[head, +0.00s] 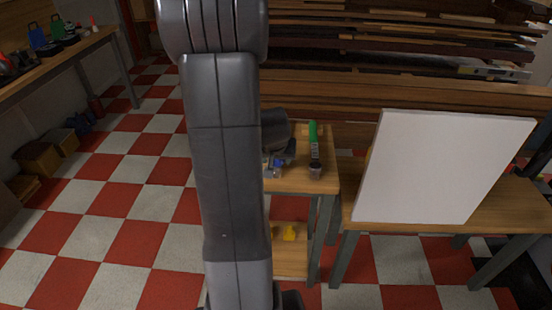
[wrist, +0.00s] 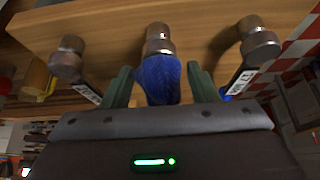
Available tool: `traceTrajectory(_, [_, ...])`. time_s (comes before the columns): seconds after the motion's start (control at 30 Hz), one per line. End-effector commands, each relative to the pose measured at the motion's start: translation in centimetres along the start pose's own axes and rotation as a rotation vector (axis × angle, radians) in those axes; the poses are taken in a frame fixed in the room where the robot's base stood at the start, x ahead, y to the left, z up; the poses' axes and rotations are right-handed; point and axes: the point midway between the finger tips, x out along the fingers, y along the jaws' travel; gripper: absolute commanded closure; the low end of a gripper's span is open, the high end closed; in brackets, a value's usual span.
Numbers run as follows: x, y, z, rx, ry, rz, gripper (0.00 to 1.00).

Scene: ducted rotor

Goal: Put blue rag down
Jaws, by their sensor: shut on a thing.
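My gripper (wrist: 159,84) is shut on a blue rag (wrist: 157,74), a bunched deep-blue shape between its two dark green fingers. A round metal end (wrist: 158,40) shows just beyond the rag; I cannot tell whether they touch. In the head view my gripper (head: 283,152) is at the left part of a small wooden table (head: 322,178), largely hidden by my arm. A small patch of the blue rag (head: 277,164) shows below it. Whether the rag rests on the tabletop is unclear.
A green-handled tool (head: 313,132) with a dark round end is to the right of my gripper. Similar round-ended tools flank it in the wrist view, left (wrist: 68,58) and right (wrist: 259,43). A white panel (head: 440,170) stands on a bench further right. Yellow item (head: 289,233) on lower shelf.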

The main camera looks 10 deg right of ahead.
Motion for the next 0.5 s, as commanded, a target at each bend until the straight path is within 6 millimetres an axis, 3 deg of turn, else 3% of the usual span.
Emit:
traceTrajectory(0.2, [0.65, -0.01, 0.33, 0.0, 0.001, 0.0, 0.83])
traceTrajectory(0.23, [0.54, -0.01, 0.28, 0.0, 0.0, 0.0, 0.43])
traceTrajectory(0.3, [0.49, -0.01, 0.25, 0.0, 0.0, 0.0, 0.29])
traceTrajectory(0.33, [0.49, -0.01, 0.25, 0.0, 0.0, 0.0, 0.25])
traceTrajectory(0.5, [0.49, -0.01, 0.26, 0.0, 0.0, 0.0, 0.25])
